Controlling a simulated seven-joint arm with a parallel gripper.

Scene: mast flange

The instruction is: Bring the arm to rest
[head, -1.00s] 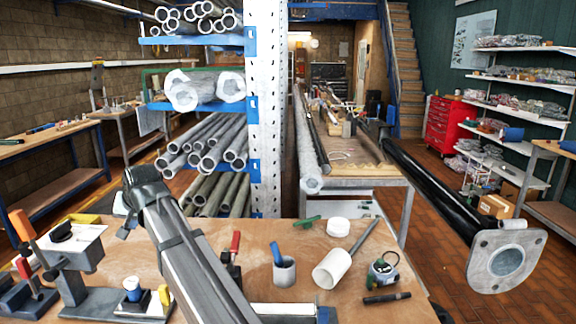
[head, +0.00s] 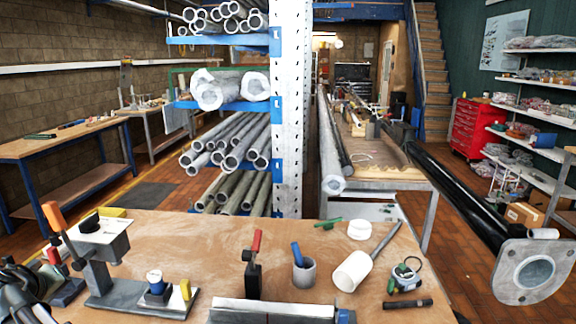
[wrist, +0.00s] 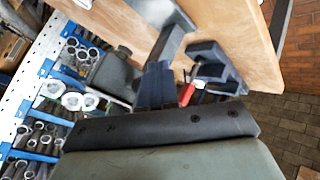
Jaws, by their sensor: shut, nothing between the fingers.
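My gripper (wrist: 158,82) shows in the wrist view as dark fingers closed together, with nothing seen between them. A dark crossbar and a grey-green part of my arm fill the bottom of that view. In the head view only part of my arm (head: 18,300) shows, at the lower left corner beside the workbench; its fingertips cannot be made out there. The black mast (head: 455,190) runs along the right side, and its grey square flange plate (head: 508,280) with a round opening faces forward at the lower right. My gripper is well apart from the flange.
The wooden workbench (head: 215,245) holds a clamp stand (head: 100,260), a red-handled tool (head: 254,262), a cup (head: 304,272), a white cylinder (head: 352,272) and a tape measure (head: 404,278). A pipe rack (head: 290,120) stands behind it. The wrist view shows rack pipes (wrist: 45,130) at left.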

